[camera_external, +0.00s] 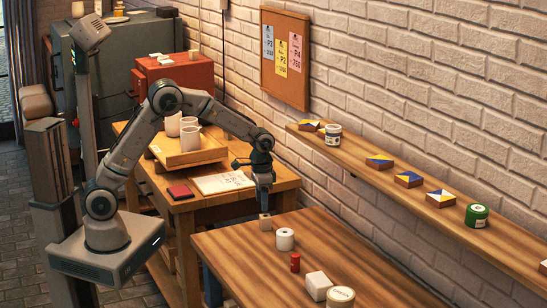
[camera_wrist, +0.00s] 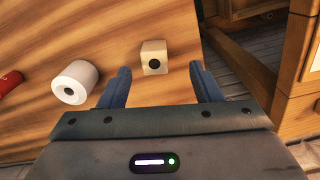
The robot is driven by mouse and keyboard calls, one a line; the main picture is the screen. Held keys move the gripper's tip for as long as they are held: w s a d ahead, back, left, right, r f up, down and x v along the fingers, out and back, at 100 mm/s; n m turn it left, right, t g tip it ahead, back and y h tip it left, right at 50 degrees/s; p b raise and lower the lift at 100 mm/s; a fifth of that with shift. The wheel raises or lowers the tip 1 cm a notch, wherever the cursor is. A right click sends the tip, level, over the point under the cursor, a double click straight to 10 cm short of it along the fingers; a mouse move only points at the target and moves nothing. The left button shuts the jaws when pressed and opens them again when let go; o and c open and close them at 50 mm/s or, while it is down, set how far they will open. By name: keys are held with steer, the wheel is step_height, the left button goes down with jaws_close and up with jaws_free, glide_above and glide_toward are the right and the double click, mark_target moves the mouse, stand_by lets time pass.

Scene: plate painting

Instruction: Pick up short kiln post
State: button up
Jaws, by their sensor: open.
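The short kiln post appears to be the small beige block (camera_external: 265,222) with a dark round hole, standing near the far left corner of the front table. In the wrist view the beige block (camera_wrist: 148,48) lies just beyond and between my fingertips. My gripper (camera_external: 265,209) points down above it, with the lower fingers close to its top. In the wrist view my gripper (camera_wrist: 160,70) has its blue fingers spread wide with nothing between them. I cannot tell the exact height gap.
A white cylinder (camera_external: 285,239) with a hole stands close by, also left in the wrist view (camera_wrist: 75,82). A red cylinder (camera_external: 295,263), a white block (camera_external: 319,286) and a jar (camera_external: 341,297) stand nearer. A second table (camera_external: 207,207) is behind. A wall shelf (camera_external: 350,165) runs along the right.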

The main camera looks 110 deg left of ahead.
mark_target(265, 216)
step_height(265, 216, down, 2)
steer(key=shift+f, duration=0.25)
steer(key=f, duration=0.2)
steer(key=w+f+p, duration=0.1)
steer(key=f, duration=0.1)
steer(key=shift+w+d, duration=0.15)
steer(key=shift+f, duration=0.55)
steer(key=c, duration=1.1)
